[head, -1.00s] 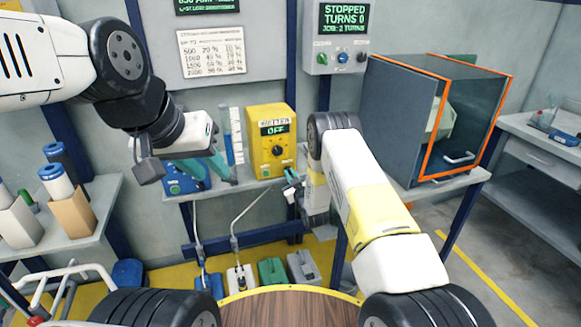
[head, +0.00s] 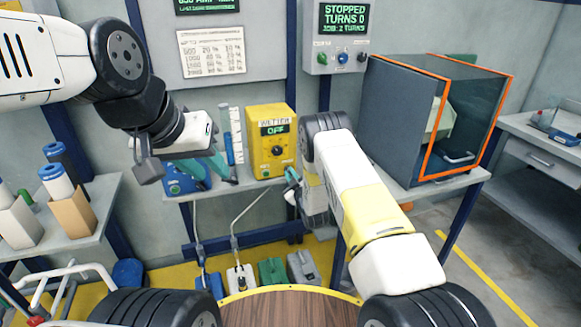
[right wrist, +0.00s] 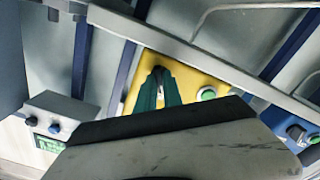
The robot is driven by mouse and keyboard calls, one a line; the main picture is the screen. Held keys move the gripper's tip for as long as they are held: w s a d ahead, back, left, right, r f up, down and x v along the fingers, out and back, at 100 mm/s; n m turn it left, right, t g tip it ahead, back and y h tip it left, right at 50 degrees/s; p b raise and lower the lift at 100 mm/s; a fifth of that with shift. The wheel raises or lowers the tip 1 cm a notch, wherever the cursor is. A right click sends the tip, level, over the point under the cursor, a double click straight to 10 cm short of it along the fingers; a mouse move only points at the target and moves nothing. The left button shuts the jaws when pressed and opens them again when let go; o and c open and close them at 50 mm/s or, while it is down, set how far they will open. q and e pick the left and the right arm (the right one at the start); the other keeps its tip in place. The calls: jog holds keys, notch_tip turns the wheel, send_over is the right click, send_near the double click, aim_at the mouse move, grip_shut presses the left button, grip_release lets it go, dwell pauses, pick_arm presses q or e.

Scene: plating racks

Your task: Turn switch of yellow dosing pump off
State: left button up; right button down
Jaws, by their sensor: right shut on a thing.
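The yellow dosing pump (head: 257,165) stands on the wall shelf; its label reads WETTER and its green display reads OFF. A black knob (head: 277,150) sits on its front. My right gripper (head: 290,178) is at the front's lower right corner, shut. In the right wrist view, which is upside down, its teal fingers (right wrist: 158,80) close in front of the yellow pump (right wrist: 190,68), beside a round green button (right wrist: 207,93). The fingers hide the small part between them, apparently the pump's switch. My left gripper (head: 219,178) is open and empty, left of the pump.
A blue pump (head: 183,182) and clear cylinders (head: 230,140) stand left of the yellow pump. A control box (head: 338,40) reading STOPPED hangs above right. A grey, orange-edged enclosure (head: 400,115) stands right. Several canisters, including a green one (head: 272,271), stand on the floor below.

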jog(key=c, duration=1.5)
grip_release()
jog(key=shift+s, duration=0.1)
jog(key=v, duration=0.7)
jog(key=shift+s+d, duration=0.1)
jog(key=shift+s, duration=0.15)
jog(key=shift+r, duration=0.1)
